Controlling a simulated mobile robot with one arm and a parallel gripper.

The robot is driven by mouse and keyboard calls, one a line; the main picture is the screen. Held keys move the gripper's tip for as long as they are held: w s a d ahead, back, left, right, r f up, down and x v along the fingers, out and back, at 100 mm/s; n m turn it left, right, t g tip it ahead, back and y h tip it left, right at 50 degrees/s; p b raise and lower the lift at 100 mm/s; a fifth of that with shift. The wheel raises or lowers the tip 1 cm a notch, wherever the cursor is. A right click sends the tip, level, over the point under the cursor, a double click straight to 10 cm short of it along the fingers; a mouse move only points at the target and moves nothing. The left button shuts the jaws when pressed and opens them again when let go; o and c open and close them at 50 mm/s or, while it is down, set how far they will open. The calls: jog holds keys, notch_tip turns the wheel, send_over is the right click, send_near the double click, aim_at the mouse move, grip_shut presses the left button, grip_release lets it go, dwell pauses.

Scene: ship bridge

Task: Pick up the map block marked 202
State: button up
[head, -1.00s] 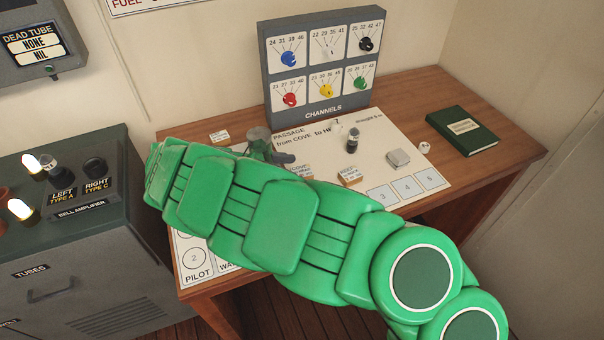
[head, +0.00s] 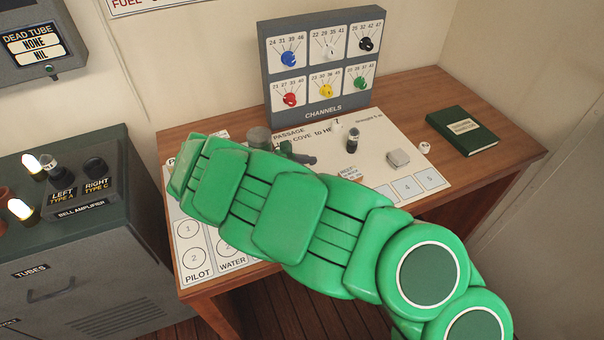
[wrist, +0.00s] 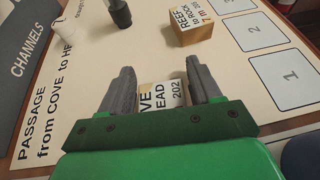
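The map block marked 202 (wrist: 162,96) shows in the wrist view, with part of its label reading "VE", "EAD" and "202". It lies on the passage sheet (wrist: 80,110), between and just beyond the two fingers of my gripper (wrist: 160,82). The fingers stand apart on either side of it, so the gripper is open. The near part of the block is hidden by the green gripper body. I cannot tell how far the fingers are above the sheet. In the head view my green arm covers the block, and grey finger parts (head: 295,155) show behind the arm.
A reef rock block (wrist: 190,27) sits to the right on the sheet, near numbered squares (wrist: 255,30). The channels panel (head: 322,112) stands at the back.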

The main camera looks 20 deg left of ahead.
jog(key=c, duration=0.7)
jog(key=shift+r, duration=0.15)
